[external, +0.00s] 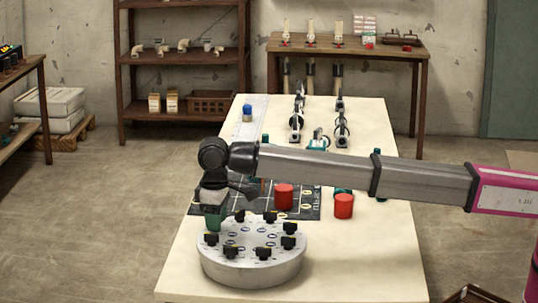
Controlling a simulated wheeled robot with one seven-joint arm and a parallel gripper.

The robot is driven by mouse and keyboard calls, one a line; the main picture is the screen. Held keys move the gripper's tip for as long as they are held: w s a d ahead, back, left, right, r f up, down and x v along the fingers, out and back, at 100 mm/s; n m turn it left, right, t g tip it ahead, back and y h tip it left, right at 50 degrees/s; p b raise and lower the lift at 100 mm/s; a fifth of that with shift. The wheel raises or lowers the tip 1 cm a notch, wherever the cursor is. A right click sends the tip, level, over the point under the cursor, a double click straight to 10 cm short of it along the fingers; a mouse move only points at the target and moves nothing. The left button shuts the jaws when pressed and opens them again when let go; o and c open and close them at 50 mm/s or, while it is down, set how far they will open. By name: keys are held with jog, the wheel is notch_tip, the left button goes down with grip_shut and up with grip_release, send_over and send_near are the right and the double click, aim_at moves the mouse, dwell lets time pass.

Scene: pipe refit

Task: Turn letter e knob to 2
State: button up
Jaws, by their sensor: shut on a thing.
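A round grey drum (252,272) stands at the front of the cream table. Several black knobs stand in a ring on its top, among them a back knob (270,217), a right knob (289,229) and a front knob (263,253). The letters and numbers are too small to read, so I cannot tell which knob is e. My gripper (213,222) points down at the drum's back left edge, with teal at its tip. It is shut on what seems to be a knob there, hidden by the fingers.
Two red cylinders, one on the dark mat (284,197) and one to its right (344,206), stand behind the drum under my arm. A blue-capped bottle (248,113) and several pipe fittings (297,120) stand farther back. The table right of the drum is clear.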

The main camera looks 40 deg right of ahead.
jog(key=shift+m, duration=2.2)
jog(key=o, duration=0.9)
jog(key=shift+r, duration=0.2)
notch_tip(320, 180, up, 11)
jog(key=shift+f, duration=0.2)
jog(key=shift+w+d, duration=0.1)
